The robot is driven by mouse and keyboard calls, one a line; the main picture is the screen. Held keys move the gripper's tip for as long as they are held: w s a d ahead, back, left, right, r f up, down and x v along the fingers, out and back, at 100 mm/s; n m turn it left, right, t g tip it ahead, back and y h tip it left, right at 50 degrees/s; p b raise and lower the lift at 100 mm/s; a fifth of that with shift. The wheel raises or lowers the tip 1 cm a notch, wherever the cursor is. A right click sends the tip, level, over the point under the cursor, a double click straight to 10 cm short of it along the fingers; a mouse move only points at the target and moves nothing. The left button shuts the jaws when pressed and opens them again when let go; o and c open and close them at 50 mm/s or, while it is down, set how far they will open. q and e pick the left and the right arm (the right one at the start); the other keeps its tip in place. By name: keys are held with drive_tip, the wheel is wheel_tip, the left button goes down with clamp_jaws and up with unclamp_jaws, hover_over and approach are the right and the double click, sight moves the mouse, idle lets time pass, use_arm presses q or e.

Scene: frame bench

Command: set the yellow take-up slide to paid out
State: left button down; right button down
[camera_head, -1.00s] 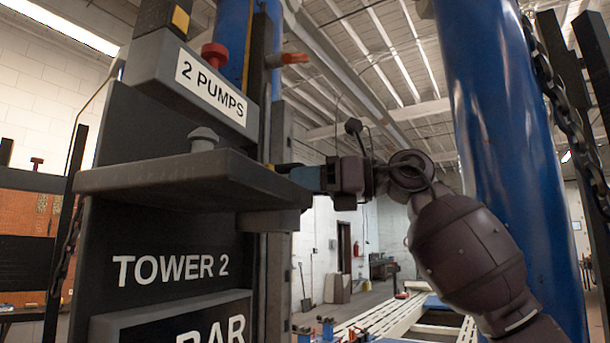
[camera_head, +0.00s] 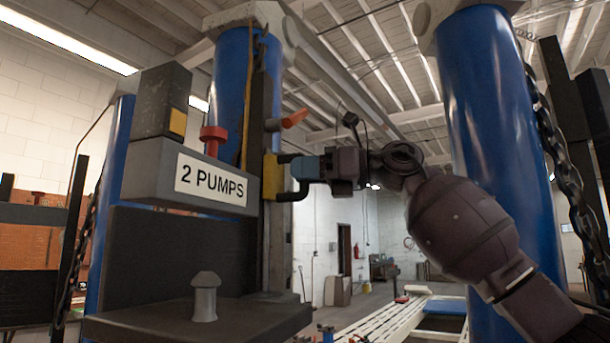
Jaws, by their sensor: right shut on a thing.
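The yellow take-up slide (camera_head: 270,176) is a small yellow block at the dark upright rail, just right of the "2 PUMPS" box (camera_head: 150,176). A dark handle (camera_head: 294,195) sticks out at its right side. My right gripper (camera_head: 299,174), with blue fingertips, reaches in from the right and is shut on the slide's handle. The fingers cover part of the handle, so the exact grip is hard to see. My left gripper is not in view.
An orange lever (camera_head: 294,118) sticks out above the slide, and a red knob (camera_head: 213,138) stands on the box. A grey shelf (camera_head: 250,316) with a grey knob (camera_head: 205,296) is below. Blue columns (camera_head: 497,150) with a chain (camera_head: 566,170) stand right.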

drive_tip(key=shift+r+p, duration=0.3)
drive_tip(key=shift+r, duration=0.4)
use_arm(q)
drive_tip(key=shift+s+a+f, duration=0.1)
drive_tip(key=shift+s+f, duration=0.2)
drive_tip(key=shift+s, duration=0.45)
use_arm(e)
drive_tip(key=shift+s+d+r, duration=0.1)
drive_tip(key=shift+s+r, duration=0.05)
drive_tip(key=shift+r, duration=0.1)
drive_tip(key=c, duration=1.4)
unclamp_jaws()
drive_tip(key=shift+r, duration=0.1)
drive_tip(key=o, duration=0.3)
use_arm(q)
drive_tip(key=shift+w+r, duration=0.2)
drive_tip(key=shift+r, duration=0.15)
use_arm(e)
drive_tip(key=shift+f, duration=0.25)
